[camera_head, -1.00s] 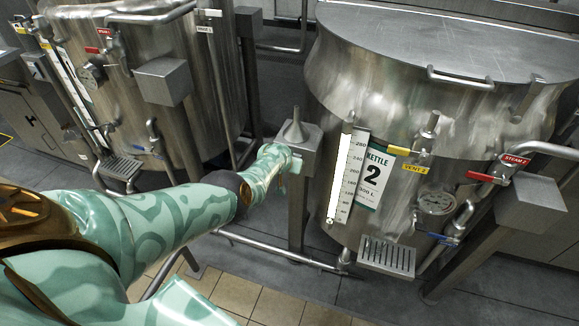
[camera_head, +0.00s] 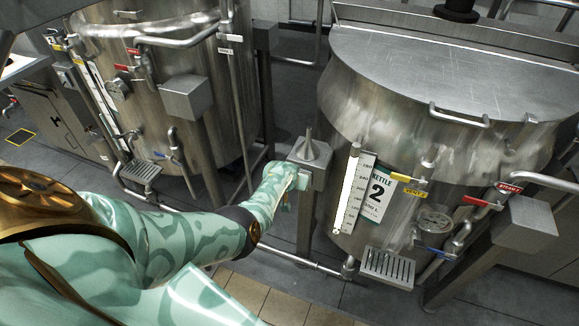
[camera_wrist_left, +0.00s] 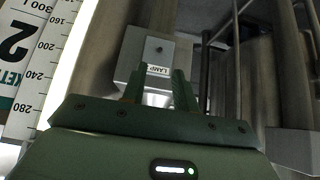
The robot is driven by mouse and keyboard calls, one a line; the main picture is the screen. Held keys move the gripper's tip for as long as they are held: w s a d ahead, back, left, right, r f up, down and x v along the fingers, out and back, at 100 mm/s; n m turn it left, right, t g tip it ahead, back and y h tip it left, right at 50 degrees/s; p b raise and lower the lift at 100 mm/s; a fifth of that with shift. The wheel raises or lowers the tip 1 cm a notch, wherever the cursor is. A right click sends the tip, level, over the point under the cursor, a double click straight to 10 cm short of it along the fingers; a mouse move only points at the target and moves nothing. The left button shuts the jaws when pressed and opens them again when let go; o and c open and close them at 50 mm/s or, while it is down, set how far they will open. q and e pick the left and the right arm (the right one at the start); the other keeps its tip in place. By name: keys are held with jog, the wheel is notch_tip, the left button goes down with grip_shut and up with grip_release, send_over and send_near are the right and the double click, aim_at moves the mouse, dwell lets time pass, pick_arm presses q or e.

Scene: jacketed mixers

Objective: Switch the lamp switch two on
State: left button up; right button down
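In the head view my left gripper (camera_head: 299,182) is at the box's front. My right gripper is out of view.
Kettle 2 (camera_head: 440,75) stands close on the right, with a level scale (camera_head: 353,195), a gauge, valves and a drain grate (camera_head: 388,268). Another kettle (camera_head: 205,135) stands to the left. A floor pipe runs below the arm.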

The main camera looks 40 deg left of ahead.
pick_arm(q)
jog(key=p+v, duration=0.4)
jog(key=v, duration=0.3)
jog(key=shift+s+r, duration=0.25)
jog(key=shift+r, duration=0.05)
